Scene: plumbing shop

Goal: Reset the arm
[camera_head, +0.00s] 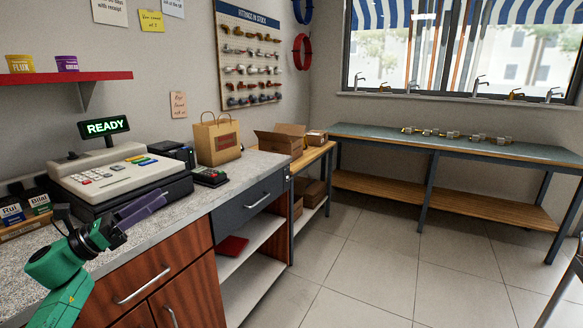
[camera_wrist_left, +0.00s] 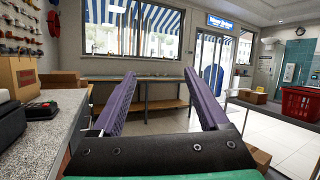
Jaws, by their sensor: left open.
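My left arm comes in from the lower left in the head view, green with a black wrist. My left gripper (camera_head: 141,208) has purple fingers and hangs just in front of the counter edge, near the cash register. In the left wrist view the left gripper (camera_wrist_left: 162,98) is open, its two purple fingers apart with nothing between them. It points across the room toward the window side. My right gripper does not show in either view.
A speckled counter (camera_head: 225,178) carries a cash register (camera_head: 120,175), a card terminal (camera_head: 210,176) and a paper bag (camera_head: 217,140). A long workbench (camera_head: 375,135) stands under the window. Open tiled floor (camera_head: 360,270) lies between. A red basket (camera_wrist_left: 299,104) sits at the right of the wrist view.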

